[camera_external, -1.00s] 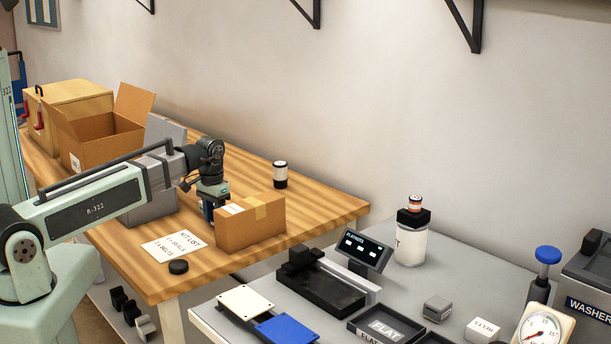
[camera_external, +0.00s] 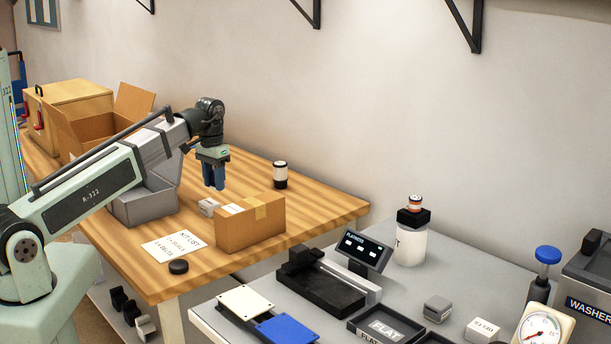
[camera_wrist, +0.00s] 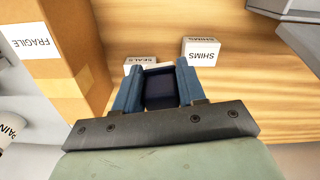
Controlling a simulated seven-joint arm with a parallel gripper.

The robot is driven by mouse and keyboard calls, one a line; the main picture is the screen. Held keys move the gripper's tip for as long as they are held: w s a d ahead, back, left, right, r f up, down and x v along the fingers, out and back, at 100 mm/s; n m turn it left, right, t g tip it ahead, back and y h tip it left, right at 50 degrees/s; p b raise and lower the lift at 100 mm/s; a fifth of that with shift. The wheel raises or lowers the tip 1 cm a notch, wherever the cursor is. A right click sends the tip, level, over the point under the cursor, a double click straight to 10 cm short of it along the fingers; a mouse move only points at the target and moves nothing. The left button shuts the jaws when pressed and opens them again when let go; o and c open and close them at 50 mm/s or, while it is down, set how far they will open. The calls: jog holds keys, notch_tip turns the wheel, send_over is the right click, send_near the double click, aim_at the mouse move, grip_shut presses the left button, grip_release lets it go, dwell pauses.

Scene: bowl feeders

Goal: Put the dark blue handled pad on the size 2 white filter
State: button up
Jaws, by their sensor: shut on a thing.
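My gripper (camera_external: 214,184) is raised above the wooden table, behind the brown carton. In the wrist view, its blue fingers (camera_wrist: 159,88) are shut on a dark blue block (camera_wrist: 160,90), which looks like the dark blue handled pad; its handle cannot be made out. In the external view the held block cannot be told from the fingers. A small white cylinder with black bands (camera_external: 280,177) stands upright on the table to the right of my gripper. No size mark can be read on it, so I cannot tell whether it is the size 2 white filter.
The brown carton (camera_external: 250,228) and an open grey box (camera_external: 145,206) flank my gripper. SEALS (camera_wrist: 141,66) and SHIMS (camera_wrist: 201,52) boxes lie below. On the grey bench stand a larger white cylinder (camera_external: 411,245) and a blue-knobbed tool (camera_external: 548,255).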

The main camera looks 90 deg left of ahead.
notch_tip(320, 180, up, 8)
jog(key=m, duration=0.1)
send_over(278, 164)
jog(key=shift+m, duration=0.5)
jog(key=shift+a+f, duration=0.2)
jog(key=shift+f, duration=4.75)
jog(key=shift+f, duration=0.15)
jog(key=o, duration=1)
jog(key=shift+o, duration=0.2)
notch_tip(278, 164, up, 12)
jog(key=shift+r, duration=0.2)
